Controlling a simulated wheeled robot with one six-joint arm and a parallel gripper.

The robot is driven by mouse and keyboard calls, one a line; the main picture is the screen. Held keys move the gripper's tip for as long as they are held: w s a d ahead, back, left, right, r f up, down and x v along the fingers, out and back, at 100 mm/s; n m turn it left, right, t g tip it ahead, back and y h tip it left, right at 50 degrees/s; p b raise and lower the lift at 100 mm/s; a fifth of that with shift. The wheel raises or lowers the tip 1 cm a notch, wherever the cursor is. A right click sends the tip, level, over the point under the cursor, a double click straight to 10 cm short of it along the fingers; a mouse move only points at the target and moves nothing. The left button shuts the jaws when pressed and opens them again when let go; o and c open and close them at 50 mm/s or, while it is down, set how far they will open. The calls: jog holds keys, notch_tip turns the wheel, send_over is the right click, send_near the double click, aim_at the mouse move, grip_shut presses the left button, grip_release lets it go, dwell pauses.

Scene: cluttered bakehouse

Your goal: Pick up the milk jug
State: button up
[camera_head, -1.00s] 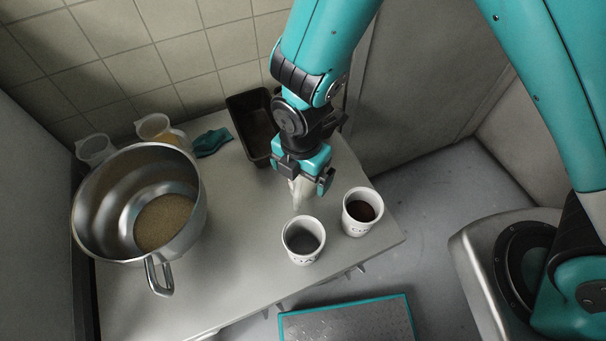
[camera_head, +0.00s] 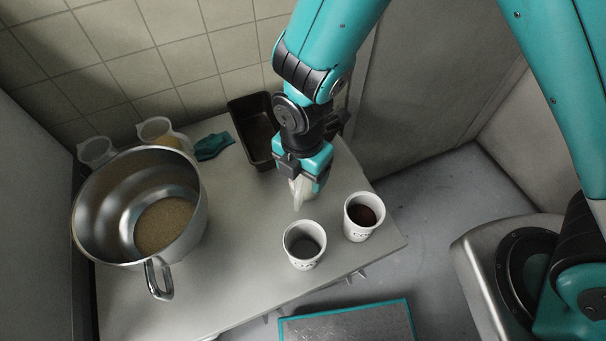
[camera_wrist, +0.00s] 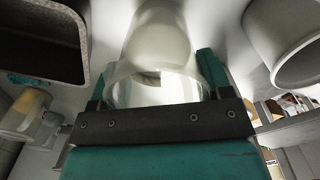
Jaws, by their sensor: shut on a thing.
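The milk jug (camera_head: 300,190) is a pale, whitish vessel at the tip of my gripper (camera_head: 304,180), partly hidden by it in the head view. My gripper points down over the table and is shut on the jug. In the wrist view the jug (camera_wrist: 155,50) fills the middle, between the two teal fingers of my gripper (camera_wrist: 155,85). Whether its base touches the table I cannot tell.
Two white cups, one greyish inside (camera_head: 304,262) and one dark inside (camera_head: 350,232), stand just in front. A steel pot (camera_head: 92,235), two clear jugs, a teal cloth (camera_head: 213,146) and a dark loaf tin (camera_head: 240,110) share the table (camera_head: 235,265).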

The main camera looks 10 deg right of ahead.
notch_tip(320, 180, up, 18)
jog(key=b, duration=0.1)
jog(key=shift+r+b, duration=0.2)
jog(key=shift+b, duration=0.2)
jog(key=shift+d, duration=0.15)
